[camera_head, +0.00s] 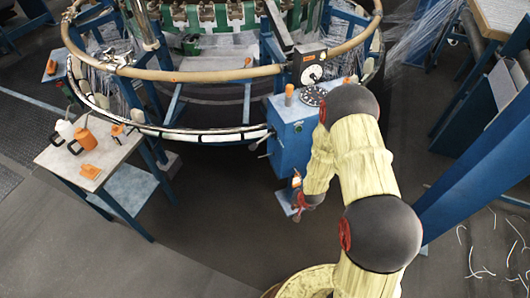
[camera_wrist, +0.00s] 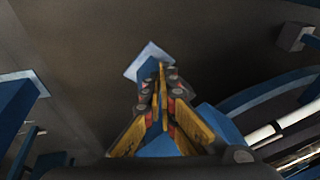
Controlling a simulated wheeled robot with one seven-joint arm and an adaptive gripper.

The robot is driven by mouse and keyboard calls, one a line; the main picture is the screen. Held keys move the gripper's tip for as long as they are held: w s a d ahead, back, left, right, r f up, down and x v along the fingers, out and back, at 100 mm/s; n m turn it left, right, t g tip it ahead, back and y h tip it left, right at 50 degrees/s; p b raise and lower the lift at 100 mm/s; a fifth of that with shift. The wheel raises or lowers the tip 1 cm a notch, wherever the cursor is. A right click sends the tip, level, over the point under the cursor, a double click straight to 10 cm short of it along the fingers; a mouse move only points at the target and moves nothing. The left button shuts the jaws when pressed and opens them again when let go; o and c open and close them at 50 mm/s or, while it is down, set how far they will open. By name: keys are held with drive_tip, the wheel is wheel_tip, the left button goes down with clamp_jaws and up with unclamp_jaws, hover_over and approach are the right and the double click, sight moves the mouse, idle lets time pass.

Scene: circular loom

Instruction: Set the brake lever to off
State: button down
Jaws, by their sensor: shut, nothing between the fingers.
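A blue control box (camera_head: 290,147) stands at the front of the circular loom. A short lever with a dark knob (camera_head: 254,145) sticks out from its left side. I take it for the brake lever, but no label is readable, so I cannot tell its setting. My gripper (camera_wrist: 161,72) is shut and empty in the wrist view, its yellow fingers together above the floor and a pale base plate (camera_wrist: 148,60). In the head view my arm reaches down in front of the box, and its wrist hides part of it. The lever is not clearly seen in the wrist view.
On the box top are an orange knob (camera_head: 289,90) and a black dial (camera_head: 312,96), with a gauge (camera_head: 312,72) behind. A side table (camera_head: 112,152) with orange containers stands left. A blue post (camera_head: 475,165) is at right. The floor left of the box is clear.

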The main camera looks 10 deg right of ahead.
wheel_tip(320, 180, down, 6)
drive_tip(key=w+a+m+t+y, duration=0.1)
drive_tip(key=w+a+m+t, duration=0.2)
drive_tip(key=m+t+y, duration=0.3)
drive_tip(key=m+t, duration=0.7)
drive_tip(key=t, duration=0.1)
approach(259, 142)
drive_tip(key=f, duration=0.1)
drive_tip(key=s+d+f, duration=0.1)
drive_tip(key=f, duration=0.1)
drive_tip(key=s+d+f, duration=0.1)
drive_tip(key=shift+s+d+f, duration=0.1)
drive_tip(key=shift+s+f, duration=0.15)
drive_tip(key=shift+f, duration=0.05)
drive_tip(key=b+x, duration=0.3)
drive_tip(key=x, duration=0.7)
